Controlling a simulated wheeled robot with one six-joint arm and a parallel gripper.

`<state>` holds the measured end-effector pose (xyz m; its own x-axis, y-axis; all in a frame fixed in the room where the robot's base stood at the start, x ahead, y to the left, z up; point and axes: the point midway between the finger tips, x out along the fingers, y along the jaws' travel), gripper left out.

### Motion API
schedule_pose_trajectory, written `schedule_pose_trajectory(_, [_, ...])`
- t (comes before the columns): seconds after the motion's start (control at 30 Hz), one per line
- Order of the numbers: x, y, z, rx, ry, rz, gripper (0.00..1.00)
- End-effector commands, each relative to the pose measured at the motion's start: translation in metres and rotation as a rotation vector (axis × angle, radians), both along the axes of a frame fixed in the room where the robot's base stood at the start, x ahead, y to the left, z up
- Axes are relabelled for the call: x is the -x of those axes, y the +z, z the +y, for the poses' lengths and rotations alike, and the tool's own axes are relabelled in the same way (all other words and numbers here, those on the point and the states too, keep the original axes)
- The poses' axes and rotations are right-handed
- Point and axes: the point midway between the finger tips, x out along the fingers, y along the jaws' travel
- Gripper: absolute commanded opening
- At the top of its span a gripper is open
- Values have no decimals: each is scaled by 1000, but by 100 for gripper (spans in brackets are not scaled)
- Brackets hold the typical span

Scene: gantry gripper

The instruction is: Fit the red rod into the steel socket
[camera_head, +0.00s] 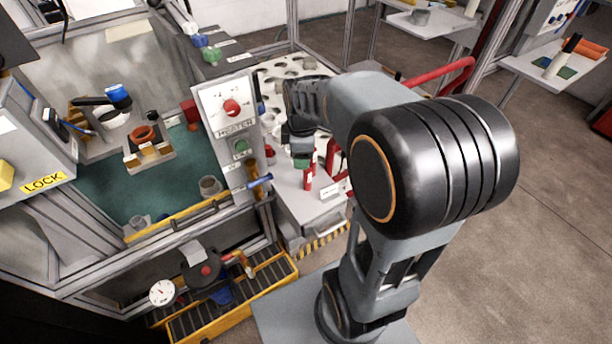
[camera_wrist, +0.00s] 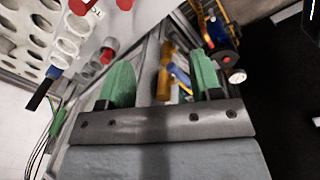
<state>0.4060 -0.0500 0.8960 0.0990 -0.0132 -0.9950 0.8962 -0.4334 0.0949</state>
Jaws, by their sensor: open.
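My gripper (camera_head: 303,158) hangs over the grey counter right of the heater panel. In the wrist view its two green fingers (camera_wrist: 162,85) stand wide apart, with nothing gripped between them. Red rod-like pieces stand close to it: one red rod (camera_head: 309,180) is just below the fingers, and another red piece (camera_head: 332,158) is to its right. Red ends also show in the wrist view (camera_wrist: 107,56), left of the fingers. I cannot tell which is the task's rod. A small grey cup (camera_head: 209,185) on the green mat may be the steel socket; this is unclear.
The heater panel (camera_head: 227,108) with a red knob stands left of my gripper. A white plate with holes (camera_head: 285,72) lies behind it. A yellow-edged conveyor (camera_head: 270,277) runs below. The green mat (camera_head: 105,190) has bare room.

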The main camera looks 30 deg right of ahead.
Motion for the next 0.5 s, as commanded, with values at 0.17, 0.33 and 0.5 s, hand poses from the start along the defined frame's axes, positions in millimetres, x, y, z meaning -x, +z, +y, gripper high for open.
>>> schedule_pose_trajectory(0.17, [-33,-14,-24,22,382,59,59])
schedule_pose_trajectory(0.33, [-50,-25,-38,25,628,88,59])
schedule_pose_trajectory(0.5, [-57,-40,-43,24,742,100,59])
